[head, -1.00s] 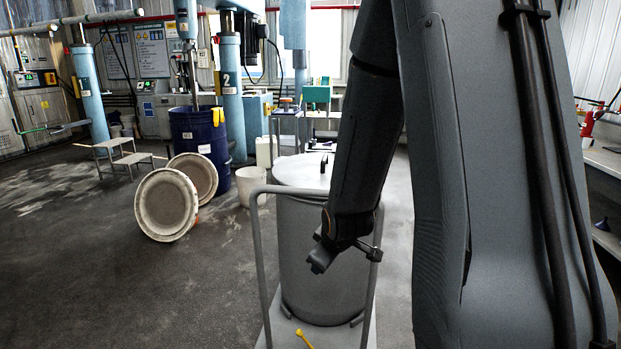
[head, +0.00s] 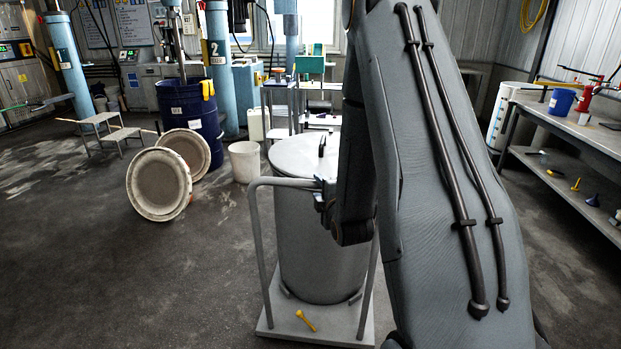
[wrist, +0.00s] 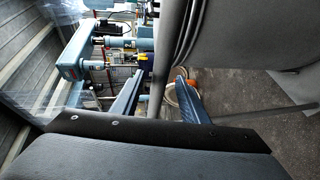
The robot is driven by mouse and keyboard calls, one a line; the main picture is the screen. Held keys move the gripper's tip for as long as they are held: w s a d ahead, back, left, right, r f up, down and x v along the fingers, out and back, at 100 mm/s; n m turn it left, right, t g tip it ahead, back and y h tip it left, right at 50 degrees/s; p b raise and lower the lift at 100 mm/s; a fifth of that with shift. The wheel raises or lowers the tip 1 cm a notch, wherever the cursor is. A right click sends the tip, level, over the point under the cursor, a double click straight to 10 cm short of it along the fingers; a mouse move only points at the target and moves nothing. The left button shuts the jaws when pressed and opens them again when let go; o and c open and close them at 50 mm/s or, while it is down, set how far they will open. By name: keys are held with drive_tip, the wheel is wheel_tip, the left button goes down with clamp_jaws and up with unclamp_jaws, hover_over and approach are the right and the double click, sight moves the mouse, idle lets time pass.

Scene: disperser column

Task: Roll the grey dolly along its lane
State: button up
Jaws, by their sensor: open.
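The grey dolly (head: 265,322) stands in front of me with a large lidded grey drum (head: 322,245) on its flat base. Its tubular handle (head: 283,182) rises at the near side. My gripper (head: 324,198) is at the right part of the handle's top bar, partly hidden by my own arm. In the wrist view, the two blue fingers of my gripper (wrist: 158,98) are apart, with a grey handle tube (wrist: 162,75) running between them. I cannot tell whether either finger touches the tube. The right upright of the handle is partly hidden behind my arm.
Two round lids (head: 158,184) lean by a blue drum (head: 190,112) at left, with a white bucket (head: 244,161) nearby. A workbench (head: 570,130) stands at right. The floor at front left is clear.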

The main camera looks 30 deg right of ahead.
drive_tip(key=p+x, duration=0.2)
drive_tip(key=x, duration=0.5)
drive_tip(key=shift+w+f, duration=0.1)
drive_tip(key=shift+w, duration=0.15)
drive_tip(key=shift+d, duration=0.1)
clamp_jaws()
idle(1.0)
